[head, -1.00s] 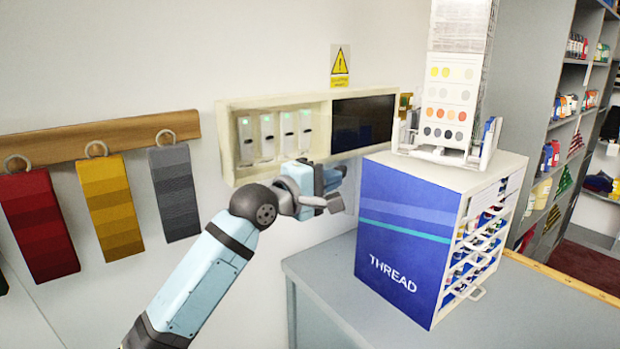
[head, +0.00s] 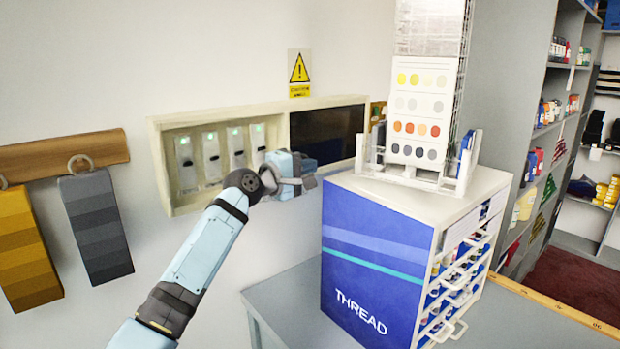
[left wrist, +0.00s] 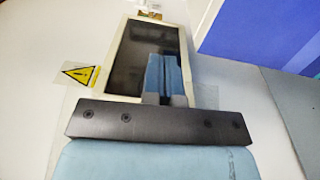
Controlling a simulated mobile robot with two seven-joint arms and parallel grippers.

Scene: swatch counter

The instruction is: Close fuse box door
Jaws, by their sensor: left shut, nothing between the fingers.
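The fuse box (head: 222,118) is a long, shallow cream case on the wall, left of centre in the head view. Its left half is uncovered and shows several white switch units (head: 211,156) with green lights. A dark glossy panel (head: 327,131) fills its right half; I cannot tell for sure whether this is the door. My left gripper (head: 306,180) is shut and empty, in front of the lower edge of the dark panel. In the left wrist view the panel (left wrist: 130,60) lies beyond the fingers (left wrist: 166,99); contact is unclear. My right gripper is out of view.
A blue thread cabinet (head: 372,262) stands on the grey counter (head: 275,300) right of my gripper, with a colour chart stand (head: 415,115) on top. A yellow warning sign (head: 299,72) is above the box. Grey and yellow swatches hang at left.

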